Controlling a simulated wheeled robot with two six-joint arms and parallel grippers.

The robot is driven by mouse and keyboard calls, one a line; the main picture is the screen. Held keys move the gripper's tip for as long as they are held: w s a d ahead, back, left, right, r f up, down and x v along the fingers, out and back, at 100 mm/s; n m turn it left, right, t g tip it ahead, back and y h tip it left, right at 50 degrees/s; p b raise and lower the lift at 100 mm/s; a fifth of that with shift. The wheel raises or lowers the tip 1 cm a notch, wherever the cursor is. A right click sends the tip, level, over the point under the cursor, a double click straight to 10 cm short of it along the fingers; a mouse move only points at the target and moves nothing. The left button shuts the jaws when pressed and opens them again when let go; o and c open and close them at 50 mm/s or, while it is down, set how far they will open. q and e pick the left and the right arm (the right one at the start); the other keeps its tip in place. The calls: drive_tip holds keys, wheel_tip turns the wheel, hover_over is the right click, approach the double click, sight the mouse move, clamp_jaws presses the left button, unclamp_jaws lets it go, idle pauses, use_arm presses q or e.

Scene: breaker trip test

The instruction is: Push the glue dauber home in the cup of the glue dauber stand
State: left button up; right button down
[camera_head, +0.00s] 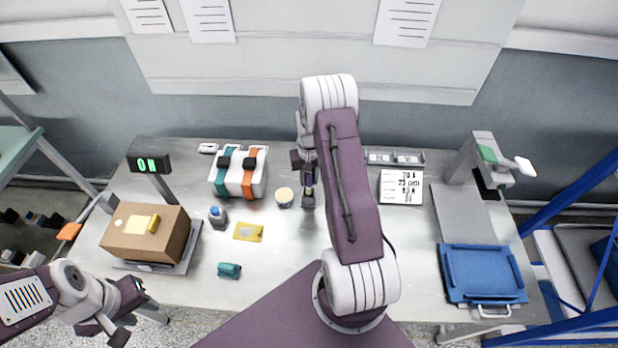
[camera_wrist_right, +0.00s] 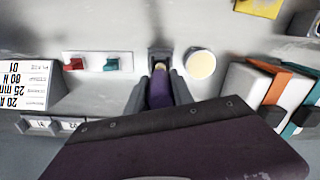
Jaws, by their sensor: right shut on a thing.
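My right gripper (camera_head: 308,176) is shut on the glue dauber (camera_head: 309,190), a slim dark purple piece with a pale end. The dauber also shows between the fingers in the right wrist view (camera_wrist_right: 159,92). Its pale end is at the dark grey glue dauber stand (camera_head: 308,204), which also shows in the right wrist view (camera_wrist_right: 161,54). The dauber looks roughly in line with the stand's cup. How deep it sits in the cup cannot be told. My left gripper (camera_head: 126,312) is open and empty at the lower left, away from the stand.
A round cream-topped pot (camera_head: 284,195) stands close beside the stand. A white block with teal and orange straps (camera_head: 238,172), a yellow card (camera_head: 248,232), a teal piece (camera_head: 229,270) and a cardboard box (camera_head: 146,232) lie left. A blue tray (camera_head: 482,274) is right.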

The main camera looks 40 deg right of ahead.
sight(309, 186)
drive_tip(key=shift+f+b, duration=1.55)
drive_tip(key=shift+f, duration=0.8)
drive_tip(key=c, duration=1)
unclamp_jaws()
drive_tip(key=shift+r, duration=0.1)
wheel_tip(309, 186, up, 9)
drive_tip(key=shift+f+b, duration=0.1)
drive_tip(key=shift+b, duration=0.55)
